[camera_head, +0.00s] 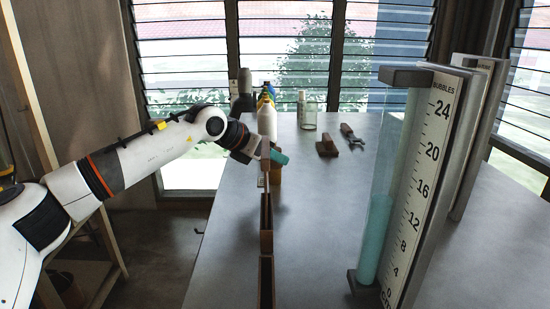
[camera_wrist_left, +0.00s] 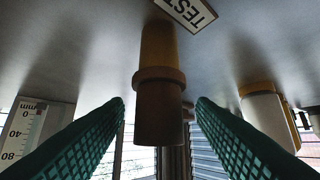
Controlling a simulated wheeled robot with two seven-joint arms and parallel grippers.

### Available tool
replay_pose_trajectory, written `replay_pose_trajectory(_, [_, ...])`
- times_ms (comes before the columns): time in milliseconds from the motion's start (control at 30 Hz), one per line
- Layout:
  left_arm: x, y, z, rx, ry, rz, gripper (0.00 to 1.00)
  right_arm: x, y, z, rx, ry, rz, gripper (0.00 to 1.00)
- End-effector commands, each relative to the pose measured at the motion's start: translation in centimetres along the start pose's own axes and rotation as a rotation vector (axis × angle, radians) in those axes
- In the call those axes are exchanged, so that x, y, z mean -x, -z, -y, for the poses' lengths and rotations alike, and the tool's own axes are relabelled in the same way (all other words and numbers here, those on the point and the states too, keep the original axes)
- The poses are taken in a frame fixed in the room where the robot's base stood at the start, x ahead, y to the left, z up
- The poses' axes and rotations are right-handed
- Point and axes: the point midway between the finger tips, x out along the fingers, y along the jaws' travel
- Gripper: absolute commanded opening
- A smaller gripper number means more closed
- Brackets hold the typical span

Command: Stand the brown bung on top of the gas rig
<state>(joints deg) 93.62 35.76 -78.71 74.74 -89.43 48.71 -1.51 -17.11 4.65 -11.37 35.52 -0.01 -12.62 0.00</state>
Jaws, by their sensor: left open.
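The brown bung (camera_wrist_left: 159,110) stands between my left gripper's (camera_wrist_left: 160,102) green fingers in the left wrist view, with a gap on each side. It has a yellowish-brown shank, a wider collar and a darker end. In the head view, my left gripper (camera_head: 279,157) is open, low over the table's left side. The bung shows there only as a small brown patch (camera_head: 276,174) below the fingers. The gas rig (camera_head: 377,225) seems to be the tall clear tube with teal liquid and a numbered "BUBBLES" board, at right in front. My right gripper is out of view.
A white bottle (camera_head: 267,122), a glass jar (camera_head: 309,117) and a brown-handled tool (camera_head: 349,133) stand or lie at the back. Brown narrow boxes (camera_head: 266,226) line the table's left edge. A second board (camera_head: 480,130) stands behind the rig. The grey table's (camera_head: 320,215) middle is clear.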

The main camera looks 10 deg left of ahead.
Motion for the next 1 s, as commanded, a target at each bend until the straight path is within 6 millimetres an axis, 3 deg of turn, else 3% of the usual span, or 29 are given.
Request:
replay_pose_trajectory(767, [-0.12, 0.06, -0.01, 0.0, 0.0, -0.001, 0.51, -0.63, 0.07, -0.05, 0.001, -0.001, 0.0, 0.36])
replay_pose_trajectory(1000, [-0.12, 0.04, -0.01, 0.0, 0.0, 0.0, 0.12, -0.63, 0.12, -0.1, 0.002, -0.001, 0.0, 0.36])
